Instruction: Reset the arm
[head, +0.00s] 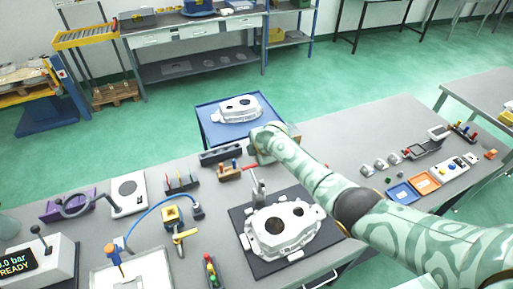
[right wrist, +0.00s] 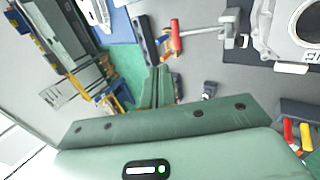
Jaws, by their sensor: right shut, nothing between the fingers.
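My right arm (head: 340,195) comes in from the right across the bench in the head view. Its hand (head: 265,143) is above the bench's far edge, near the blue cart. In the right wrist view my right gripper (right wrist: 157,88) shows as green fingers, shut and empty. The fingers are over the gap by the bench edge and hold nothing. My left gripper is not in view.
A casting (head: 285,230) lies on a dark mat (head: 245,250) with a grey upright clamp (head: 258,187) beside it. Another casting (head: 237,108) sits on the blue cart (head: 207,126). A wooden block with coloured handles (head: 228,173) is near the hand.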

